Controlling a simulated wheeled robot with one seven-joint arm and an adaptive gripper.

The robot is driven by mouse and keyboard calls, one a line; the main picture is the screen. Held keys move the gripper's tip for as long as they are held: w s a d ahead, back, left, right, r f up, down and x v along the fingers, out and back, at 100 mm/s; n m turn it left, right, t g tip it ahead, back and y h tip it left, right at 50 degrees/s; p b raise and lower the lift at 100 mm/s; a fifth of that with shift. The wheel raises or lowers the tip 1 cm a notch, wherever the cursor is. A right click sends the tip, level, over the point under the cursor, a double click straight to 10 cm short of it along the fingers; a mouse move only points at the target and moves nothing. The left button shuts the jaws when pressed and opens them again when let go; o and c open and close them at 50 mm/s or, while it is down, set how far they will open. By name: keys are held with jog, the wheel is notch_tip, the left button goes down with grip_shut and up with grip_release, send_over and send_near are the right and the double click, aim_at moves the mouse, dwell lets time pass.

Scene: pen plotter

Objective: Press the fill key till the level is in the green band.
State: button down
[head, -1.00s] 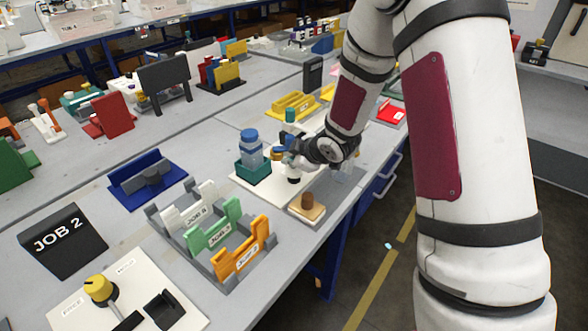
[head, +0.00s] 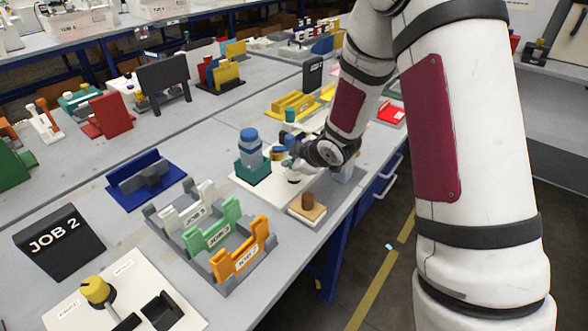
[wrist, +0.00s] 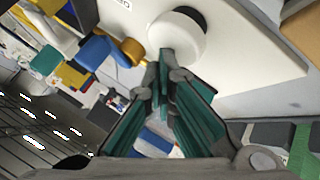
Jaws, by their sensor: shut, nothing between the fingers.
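My gripper (wrist: 166,62) is shut and empty, its teal-padded fingers pressed together. In the wrist view its tips lie at the edge of a round white key-like part (wrist: 182,38) on a white panel (wrist: 245,60); I cannot tell whether they touch it. In the head view my gripper hangs over the white panel (head: 262,190), and my wrist hides part of it. I cannot make out a level or a green band in either view.
A wooden block (head: 307,211) with a brown knob sits at the panel's near right. A rack (head: 205,235) of white, green and orange holders stands nearer. Yellow trays (head: 293,104) and a red tray (head: 391,113) lie beyond. The bench's front edge is close on the right.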

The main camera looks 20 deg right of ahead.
aim_at(292, 172)
jog(key=shift+r+p, duration=0.9)
jog(key=shift+r, duration=0.2)
notch_tip(292, 172, up, 5)
jog(key=p, duration=0.4)
dwell(0.9)
